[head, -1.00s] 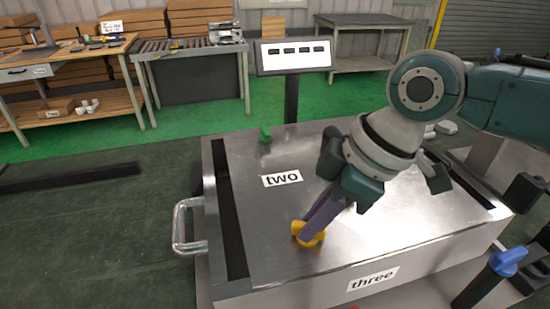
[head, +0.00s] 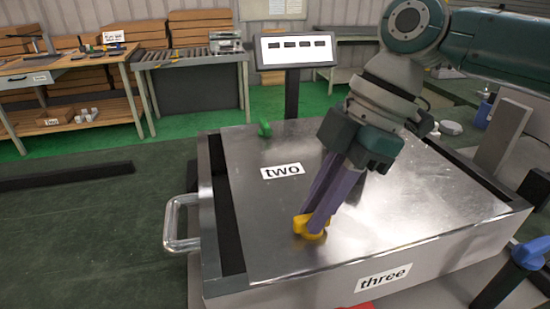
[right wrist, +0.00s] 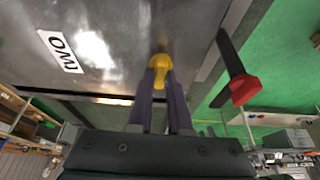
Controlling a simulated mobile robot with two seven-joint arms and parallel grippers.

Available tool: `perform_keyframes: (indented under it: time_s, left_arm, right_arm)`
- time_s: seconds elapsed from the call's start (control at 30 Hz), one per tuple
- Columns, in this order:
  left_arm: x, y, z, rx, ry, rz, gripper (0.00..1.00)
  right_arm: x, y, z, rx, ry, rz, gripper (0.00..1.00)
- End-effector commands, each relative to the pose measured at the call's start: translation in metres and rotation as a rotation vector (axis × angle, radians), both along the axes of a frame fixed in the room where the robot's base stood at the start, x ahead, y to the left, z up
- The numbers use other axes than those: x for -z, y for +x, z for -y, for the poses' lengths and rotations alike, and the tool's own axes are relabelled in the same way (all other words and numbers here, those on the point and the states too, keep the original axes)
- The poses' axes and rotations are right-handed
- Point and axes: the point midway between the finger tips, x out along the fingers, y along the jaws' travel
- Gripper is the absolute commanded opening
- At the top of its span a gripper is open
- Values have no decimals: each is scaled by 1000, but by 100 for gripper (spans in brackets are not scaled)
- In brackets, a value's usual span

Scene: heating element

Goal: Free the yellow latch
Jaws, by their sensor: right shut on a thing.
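The yellow latch (head: 311,227) sits on the metal lid near its front left part, between the "two" label and the "three" label. My right gripper (head: 318,222) reaches down to it with its purple fingers and is shut on it. The right wrist view also shows the yellow latch (right wrist: 160,65) at the fingertips of my right gripper (right wrist: 160,75). The fingers hide part of the latch in the head view. My left gripper is not in view.
A green latch (head: 265,128) stands at the lid's back left. A blue latch (head: 531,252) is at the right edge, and a red latch (right wrist: 243,88) shows in the right wrist view. A metal handle (head: 172,222) sticks out left. A display (head: 293,50) stands behind.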

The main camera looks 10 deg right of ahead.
Motion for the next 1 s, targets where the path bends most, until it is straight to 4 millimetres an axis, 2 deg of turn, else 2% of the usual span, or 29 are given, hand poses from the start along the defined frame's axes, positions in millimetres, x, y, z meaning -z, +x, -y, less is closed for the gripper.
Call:
perform_keyframes:
  time_s: [0.33, 0.37, 0.6, 0.87, 1.0]
  left_arm:
    - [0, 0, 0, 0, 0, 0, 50]
    - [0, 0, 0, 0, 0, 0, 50]
    - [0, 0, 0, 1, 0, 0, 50]
    - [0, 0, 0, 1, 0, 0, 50]
    - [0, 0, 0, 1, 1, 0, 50]
  right_arm:
    - [1, 0, 1, -4, -3, 1, 0]
    - [1, 0, 1, -4, -3, 1, 20]
    - [1, 0, 0, -3, -2, 0, 47]
    - [-1, 0, 1, -2, -1, 1, 48]
    - [-13, 1, 6, -2, -1, 3, 48]
